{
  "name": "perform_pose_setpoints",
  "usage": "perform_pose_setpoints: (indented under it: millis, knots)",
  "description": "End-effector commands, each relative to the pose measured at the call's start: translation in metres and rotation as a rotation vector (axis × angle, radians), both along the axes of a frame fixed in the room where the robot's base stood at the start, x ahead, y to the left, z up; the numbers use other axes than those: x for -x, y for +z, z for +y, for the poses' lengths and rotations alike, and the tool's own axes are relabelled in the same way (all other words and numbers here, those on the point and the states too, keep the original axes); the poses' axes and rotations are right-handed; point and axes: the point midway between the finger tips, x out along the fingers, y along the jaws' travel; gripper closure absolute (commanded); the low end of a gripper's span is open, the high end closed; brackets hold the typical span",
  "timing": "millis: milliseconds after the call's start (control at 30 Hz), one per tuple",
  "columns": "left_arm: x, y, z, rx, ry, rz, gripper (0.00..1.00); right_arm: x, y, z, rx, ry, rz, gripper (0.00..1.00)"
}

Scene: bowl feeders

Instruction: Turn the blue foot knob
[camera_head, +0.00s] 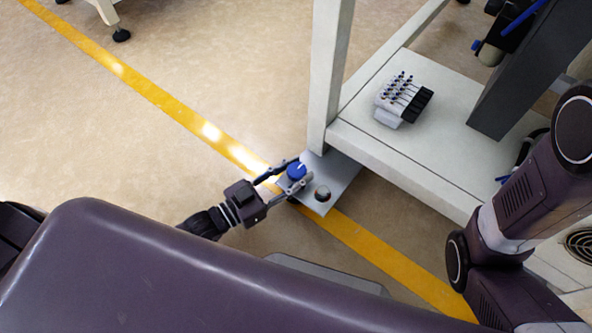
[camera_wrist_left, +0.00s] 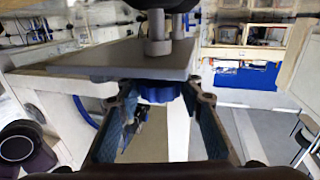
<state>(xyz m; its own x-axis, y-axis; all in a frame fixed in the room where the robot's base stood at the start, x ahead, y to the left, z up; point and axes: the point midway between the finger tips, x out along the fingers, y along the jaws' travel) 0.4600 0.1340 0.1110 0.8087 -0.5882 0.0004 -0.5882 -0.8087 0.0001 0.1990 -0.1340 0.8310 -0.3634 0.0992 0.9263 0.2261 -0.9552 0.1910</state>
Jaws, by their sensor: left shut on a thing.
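The blue foot knob (camera_head: 296,170) sits at a grey metal foot plate (camera_head: 340,183) beside the leg of a white machine frame. My left gripper (camera_head: 293,178) reaches in from the left, its two fingers on either side of the knob and shut on it. In the left wrist view the blue knob (camera_wrist_left: 158,92) hangs below the grey plate (camera_wrist_left: 110,60), between the tips of my left gripper (camera_wrist_left: 160,98). My right gripper cannot be seen; only my right arm shows at the right of the head view.
The white frame leg (camera_head: 330,80) rises close behind the plate. The frame's shelf (camera_head: 365,125) carries a valve block (camera_head: 402,98). A round hole or post (camera_head: 322,193) lies on the plate near the knob. A yellow floor line (camera_head: 150,95) passes under the plate.

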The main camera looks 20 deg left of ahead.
Motion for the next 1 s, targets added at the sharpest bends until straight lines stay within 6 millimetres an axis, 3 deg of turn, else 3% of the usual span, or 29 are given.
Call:
perform_pose_setpoints:
  millis: [1000]
  knots:
    - [-0.005, 0.000, 0.001, -0.004, -0.883, 0.000, 0.90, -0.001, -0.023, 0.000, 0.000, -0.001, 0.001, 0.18]
